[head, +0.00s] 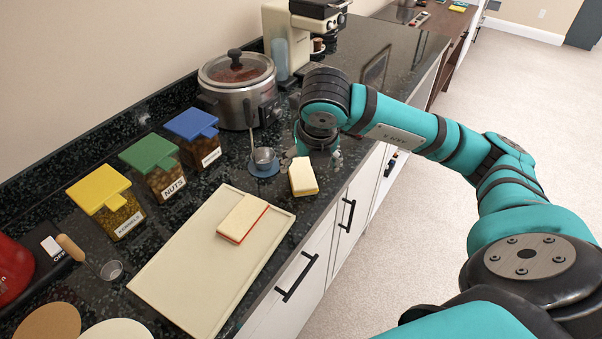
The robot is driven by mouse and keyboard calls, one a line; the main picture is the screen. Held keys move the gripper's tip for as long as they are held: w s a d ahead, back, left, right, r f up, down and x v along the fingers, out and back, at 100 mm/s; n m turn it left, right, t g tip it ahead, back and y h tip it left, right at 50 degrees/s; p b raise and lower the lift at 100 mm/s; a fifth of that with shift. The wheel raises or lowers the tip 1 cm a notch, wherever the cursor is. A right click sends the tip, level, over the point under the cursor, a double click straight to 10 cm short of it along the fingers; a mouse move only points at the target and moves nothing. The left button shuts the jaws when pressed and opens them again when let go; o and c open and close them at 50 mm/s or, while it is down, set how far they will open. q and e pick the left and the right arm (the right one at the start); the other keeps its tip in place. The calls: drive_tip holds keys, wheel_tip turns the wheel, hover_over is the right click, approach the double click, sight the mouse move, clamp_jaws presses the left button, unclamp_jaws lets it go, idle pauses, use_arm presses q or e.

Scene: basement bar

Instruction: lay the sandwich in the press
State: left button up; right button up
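One sandwich (243,218), pale bread with a red-orange edge, lies flat on a cream board (185,270). A second sandwich-like piece (303,175), pale on top with a yellow edge, is by the counter's front edge, just below my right gripper (314,160). The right gripper points down with its fingers spread apart; I see nothing clasped between them. My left gripper is not in view.
Jars with yellow (98,188), green (148,152) and blue (191,123) lids stand along the wall. A steel pot cooker (237,85) and a coffee machine (290,35) stand behind. Dark counter beyond is mostly clear.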

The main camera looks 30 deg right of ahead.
sight(303, 178)
drive_tip(key=x, duration=0.3)
drive_tip(key=shift+w+f, duration=0.2)
drive_tip(key=shift+p+x, duration=0.45)
drive_tip(key=shift+x, duration=0.5)
drive_tip(key=p+x, duration=0.1)
drive_tip(key=x, duration=0.3)
drive_tip(key=shift+w+f+p, duration=0.1)
drive_tip(key=shift+w+p, duration=0.2)
drive_tip(key=shift+p, duration=0.05)
drive_tip(key=shift+w+f, duration=0.1)
drive_tip(key=shift+f, duration=0.2)
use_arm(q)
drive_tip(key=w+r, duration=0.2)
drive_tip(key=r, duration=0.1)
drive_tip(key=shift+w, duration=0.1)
use_arm(e)
drive_tip(key=shift+c, duration=0.4)
drive_tip(key=c, duration=1.3)
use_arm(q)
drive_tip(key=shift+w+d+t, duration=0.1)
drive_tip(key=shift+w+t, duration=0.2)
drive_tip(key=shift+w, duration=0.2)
use_arm(e)
drive_tip(key=shift+r, duration=0.1)
